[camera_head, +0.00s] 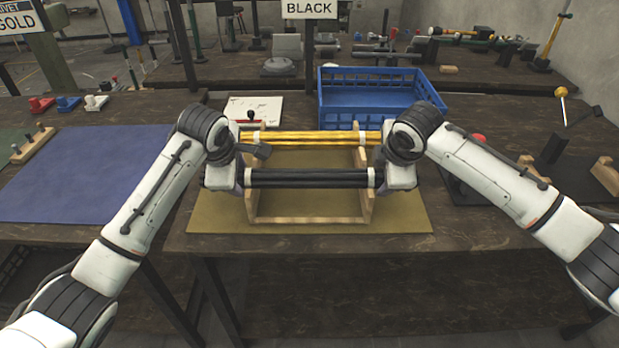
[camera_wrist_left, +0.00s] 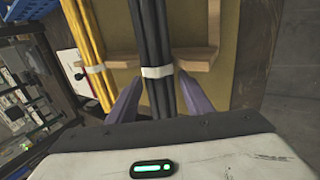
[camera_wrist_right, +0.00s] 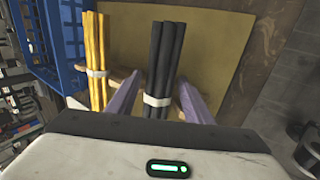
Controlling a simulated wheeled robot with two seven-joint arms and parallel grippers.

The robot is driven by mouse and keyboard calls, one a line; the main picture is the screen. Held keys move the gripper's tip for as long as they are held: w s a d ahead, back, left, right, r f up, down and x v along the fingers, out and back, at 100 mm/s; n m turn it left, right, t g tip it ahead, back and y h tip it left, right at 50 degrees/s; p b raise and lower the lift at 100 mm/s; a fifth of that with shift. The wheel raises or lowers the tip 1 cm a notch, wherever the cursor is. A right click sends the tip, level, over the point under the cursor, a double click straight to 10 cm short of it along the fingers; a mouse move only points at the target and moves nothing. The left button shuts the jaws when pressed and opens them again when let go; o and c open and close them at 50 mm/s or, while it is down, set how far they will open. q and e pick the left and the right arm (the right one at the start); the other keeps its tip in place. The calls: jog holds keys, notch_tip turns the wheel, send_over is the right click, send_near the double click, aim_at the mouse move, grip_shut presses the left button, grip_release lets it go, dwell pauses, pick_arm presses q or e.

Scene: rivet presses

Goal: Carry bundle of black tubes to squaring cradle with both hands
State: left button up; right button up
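The bundle of black tubes (camera_head: 305,178) lies crosswise over the front of a wooden rack (camera_head: 310,220), with white bands near its ends. My left gripper (camera_wrist_left: 162,76) is at its left end and my right gripper (camera_wrist_right: 160,78) at its right end. In both wrist views the purple fingers stand open on either side of the bundle by a white band, with narrow gaps. In the head view my wrists hide the bundle's ends. Which thing is the squaring cradle, I cannot tell; two wooden uprights (camera_head: 606,175) stand at the right, partly behind my right arm.
A yellow tube bundle (camera_head: 312,139) lies on the same rack, behind the black one. A blue crate (camera_head: 370,110) stands behind it. An olive mat (camera_head: 210,215) lies under the rack. A blue mat (camera_head: 85,175) covers the left table and looks clear. A BLACK sign (camera_head: 309,9) hangs behind.

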pick_arm(q)
grip_shut()
pick_arm(e)
grip_shut()
